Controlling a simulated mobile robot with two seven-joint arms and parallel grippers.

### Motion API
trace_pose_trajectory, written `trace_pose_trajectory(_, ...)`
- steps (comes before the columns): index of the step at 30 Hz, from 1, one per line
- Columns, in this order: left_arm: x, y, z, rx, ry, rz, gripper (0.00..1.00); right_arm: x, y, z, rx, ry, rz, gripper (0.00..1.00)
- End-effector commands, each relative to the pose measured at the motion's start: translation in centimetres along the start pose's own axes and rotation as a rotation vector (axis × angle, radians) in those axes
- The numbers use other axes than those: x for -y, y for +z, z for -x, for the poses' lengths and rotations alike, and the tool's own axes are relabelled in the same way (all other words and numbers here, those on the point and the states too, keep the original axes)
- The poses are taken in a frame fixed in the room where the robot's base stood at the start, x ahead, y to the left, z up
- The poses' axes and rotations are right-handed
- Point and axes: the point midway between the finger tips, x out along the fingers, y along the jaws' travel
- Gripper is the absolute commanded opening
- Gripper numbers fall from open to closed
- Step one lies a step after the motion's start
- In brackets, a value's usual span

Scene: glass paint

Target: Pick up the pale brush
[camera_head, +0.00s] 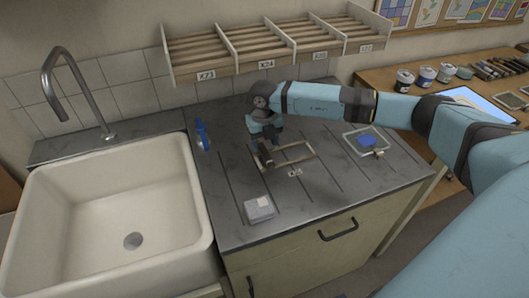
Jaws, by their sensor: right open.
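My right arm reaches in from the right across the dark counter. Its gripper (267,157) points down at the left side of a pale rectangular frame (297,147) on the counter. The jaws are open; the fingertips are small and dark, and I cannot tell whether they touch anything. I cannot pick out the pale brush with certainty; the gripper and wrist hide part of the area beside the frame. My left gripper is not in view.
A white sink (130,240) lies left of the counter (310,195). A blue object (202,135) stands near it. A grey box (258,209) sits at the front. A second frame with a blue piece (366,140) lies right. A slatted rack (270,47) hangs behind the arm.

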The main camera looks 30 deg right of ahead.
Motion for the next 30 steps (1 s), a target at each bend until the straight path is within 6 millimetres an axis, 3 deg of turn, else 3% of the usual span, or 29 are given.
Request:
trace_pose_trajectory(7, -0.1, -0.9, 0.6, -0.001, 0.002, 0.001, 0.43, 0.3, -0.5, -3.5, -0.001, 0.001, 0.000, 0.53)
trace_pose_trajectory(16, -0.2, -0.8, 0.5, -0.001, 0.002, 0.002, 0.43, 0.2, -0.5, -4.1, 0.000, 0.001, 0.001, 0.53)
trace_pose_trajectory(23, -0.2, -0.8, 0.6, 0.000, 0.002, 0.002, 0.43, 0.2, -0.5, -4.1, 0.000, 0.001, 0.000, 0.03)
trace_pose_trajectory(30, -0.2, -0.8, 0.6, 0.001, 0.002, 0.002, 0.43, 0.2, -0.5, -4.0, 0.001, 0.002, 0.000, 0.00)
